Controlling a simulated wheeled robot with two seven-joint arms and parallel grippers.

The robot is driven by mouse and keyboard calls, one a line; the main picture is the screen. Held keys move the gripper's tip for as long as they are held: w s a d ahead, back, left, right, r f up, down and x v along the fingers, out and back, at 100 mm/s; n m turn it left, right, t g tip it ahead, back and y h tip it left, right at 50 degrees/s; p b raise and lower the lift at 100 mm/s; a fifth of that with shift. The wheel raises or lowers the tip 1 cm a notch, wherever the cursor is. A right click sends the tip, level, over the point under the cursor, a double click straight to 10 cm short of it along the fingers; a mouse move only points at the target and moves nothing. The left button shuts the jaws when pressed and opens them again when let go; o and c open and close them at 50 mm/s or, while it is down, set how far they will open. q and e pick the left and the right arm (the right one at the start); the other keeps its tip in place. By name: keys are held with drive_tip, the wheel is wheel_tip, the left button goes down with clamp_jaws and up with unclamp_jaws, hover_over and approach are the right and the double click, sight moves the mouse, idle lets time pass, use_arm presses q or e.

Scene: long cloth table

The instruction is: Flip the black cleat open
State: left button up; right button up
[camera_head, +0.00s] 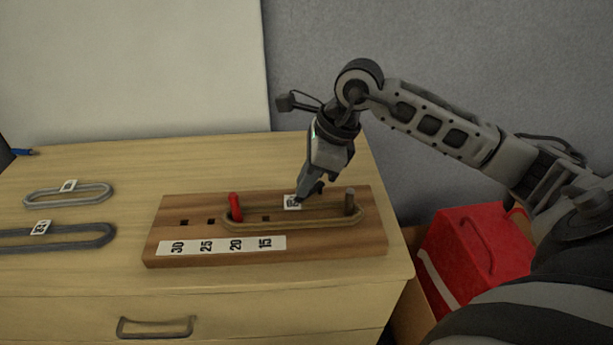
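I see no part that I can clearly identify as a black cleat. A wooden board (340,245) lies on the table and has a red peg (235,207) at its left and a dark grey-brown peg (350,200) at its right. A brown belt loop (300,226) lies around both pegs, with a white tag (292,202) on its far run. My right gripper (311,192) points down at this far run, beside the tag and left of the grey-brown peg. Its fingertips are small and dark, so their gap and any contact are unclear. My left gripper is out of view.
The board has square holes and a label strip (222,245) reading 30, 25, 20, 15. A light grey loop (68,194) and a dark grey loop (60,236) lie at the left. A red box (475,255) stands right of the table. The tabletop behind the board is clear.

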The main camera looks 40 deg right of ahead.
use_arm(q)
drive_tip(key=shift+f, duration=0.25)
use_arm(e)
drive_tip(key=shift+w+m, duration=0.1)
drive_tip(key=shift+m, duration=0.2)
clamp_jaws()
drive_tip(key=shift+w+m+t+b, duration=0.2)
drive_tip(key=shift+m+t+b, duration=0.1)
drive_tip(key=shift+m+b, duration=0.2)
drive_tip(key=shift+w+a+m+h+b, duration=0.1)
drive_tip(key=shift+w+m+h+b, duration=0.25)
drive_tip(key=shift+m, duration=0.45)
drive_tip(key=shift+w+m+t+h+b, duration=0.4)
drive_tip(key=shift+m+t+h+b, duration=0.1)
drive_tip(key=shift+m, duration=0.6)
drive_tip(key=shift+w+m, duration=0.2)
drive_tip(key=shift+m, duration=0.4)
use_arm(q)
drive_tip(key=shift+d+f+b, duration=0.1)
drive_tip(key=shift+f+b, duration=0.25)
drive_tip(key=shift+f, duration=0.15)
use_arm(e)
drive_tip(key=shift+w+d+m+h, duration=0.25)
drive_tip(key=shift+m+h, duration=0.2)
drive_tip(key=shift+m, duration=0.25)
